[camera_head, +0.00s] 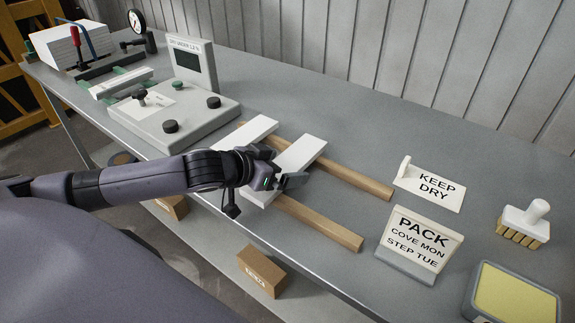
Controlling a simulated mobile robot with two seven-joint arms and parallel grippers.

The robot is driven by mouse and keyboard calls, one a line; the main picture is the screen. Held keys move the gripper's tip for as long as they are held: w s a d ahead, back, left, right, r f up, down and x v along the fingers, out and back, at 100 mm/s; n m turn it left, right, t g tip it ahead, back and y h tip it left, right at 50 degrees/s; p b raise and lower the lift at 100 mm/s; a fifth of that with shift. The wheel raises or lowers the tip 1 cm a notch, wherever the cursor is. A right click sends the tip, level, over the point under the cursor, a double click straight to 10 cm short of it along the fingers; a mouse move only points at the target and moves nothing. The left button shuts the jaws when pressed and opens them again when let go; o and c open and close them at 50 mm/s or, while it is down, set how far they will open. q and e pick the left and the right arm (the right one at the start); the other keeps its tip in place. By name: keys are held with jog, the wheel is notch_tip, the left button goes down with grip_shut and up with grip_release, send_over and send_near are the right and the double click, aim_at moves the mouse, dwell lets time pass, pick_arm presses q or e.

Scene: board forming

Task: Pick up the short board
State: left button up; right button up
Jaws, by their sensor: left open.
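Two white boards lie across two wooden rails on the grey bench. The nearer-right board (304,152) reaches over both rails, and my gripper covers part of its middle. The other board (246,133) lies to its left, its near end partly hidden by my arm. I cannot tell for sure which is the short one. My left gripper (284,173) is open, over the right-hand board and very close to it. Whether it touches the board is not clear. My right gripper is not in view.
The rails (325,224) extend right of the boards. A control panel (180,115) stands left, with a gauge (136,21) and clamp behind. Boxes (262,270) sit below.

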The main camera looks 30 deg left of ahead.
pick_arm(q)
jog(key=shift+c, duration=0.3)
jog(key=c, duration=1.2)
jog(key=shift+r, duration=0.15)
notch_tip(320, 180, up, 20)
jog(key=p, duration=0.3)
jog(key=o, duration=0.5)
jog(key=c, duration=0.5)
